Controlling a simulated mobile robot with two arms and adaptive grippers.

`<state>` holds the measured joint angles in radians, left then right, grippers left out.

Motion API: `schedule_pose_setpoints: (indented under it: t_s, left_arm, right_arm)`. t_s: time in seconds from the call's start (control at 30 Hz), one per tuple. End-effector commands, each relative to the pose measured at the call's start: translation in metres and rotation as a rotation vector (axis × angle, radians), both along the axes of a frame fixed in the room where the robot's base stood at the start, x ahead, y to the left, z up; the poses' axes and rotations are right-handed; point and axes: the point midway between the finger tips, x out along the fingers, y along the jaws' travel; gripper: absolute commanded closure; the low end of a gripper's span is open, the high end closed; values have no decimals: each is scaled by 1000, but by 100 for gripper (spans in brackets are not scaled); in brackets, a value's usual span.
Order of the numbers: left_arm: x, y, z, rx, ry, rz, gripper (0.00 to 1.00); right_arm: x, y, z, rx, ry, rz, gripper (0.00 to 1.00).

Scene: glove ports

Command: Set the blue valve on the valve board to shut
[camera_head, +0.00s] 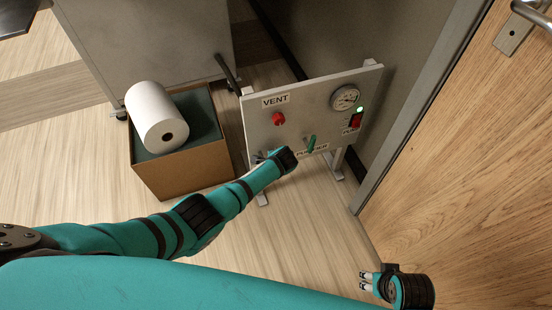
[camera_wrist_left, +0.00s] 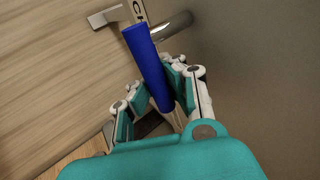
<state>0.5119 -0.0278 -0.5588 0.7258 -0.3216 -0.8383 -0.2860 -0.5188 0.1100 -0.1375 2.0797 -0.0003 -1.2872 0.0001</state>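The valve board (camera_head: 300,100) is a pale upright panel on feet. It carries a VENT label, a red knob (camera_head: 278,118) and a green lever (camera_head: 310,144). The blue valve's handle (camera_wrist_left: 148,62) shows in the left wrist view as a long blue bar, tilted in the picture. My left gripper (camera_wrist_left: 156,78) has its fingers on both sides of this bar, close against it. In the head view my left wrist covers the board's lower left, and the blue valve is hidden there. My right gripper (camera_head: 364,281) is low at the right, away from the board; its finger gap is unclear.
A gauge (camera_head: 345,97) and a red switch (camera_head: 355,120) with a green light sit at the board's right. A cardboard box (camera_head: 185,172) with a white roll (camera_head: 157,117) on it stands left of the board. A wooden door (camera_head: 475,150) is at the right.

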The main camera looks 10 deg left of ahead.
Motion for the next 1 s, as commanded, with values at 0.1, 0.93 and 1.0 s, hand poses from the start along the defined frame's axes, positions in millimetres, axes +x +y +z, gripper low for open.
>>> schedule_pose_setpoints:
  t_s: [0.1, 0.93, 1.0]
  left_arm:
    - [-8, -4, -6, 8, 25, -3, 100]
    - [-4, -2, -3, 7, 15, 2, 59]
    - [-3, -1, -2, 7, 14, 3, 59]
  right_arm:
    - [-1, 0, 1, -1, 5, 0, 60]
    - [-2, -1, 1, -1, 3, 0, 60]
    - [-2, -2, 1, -5, 3, 3, 60]
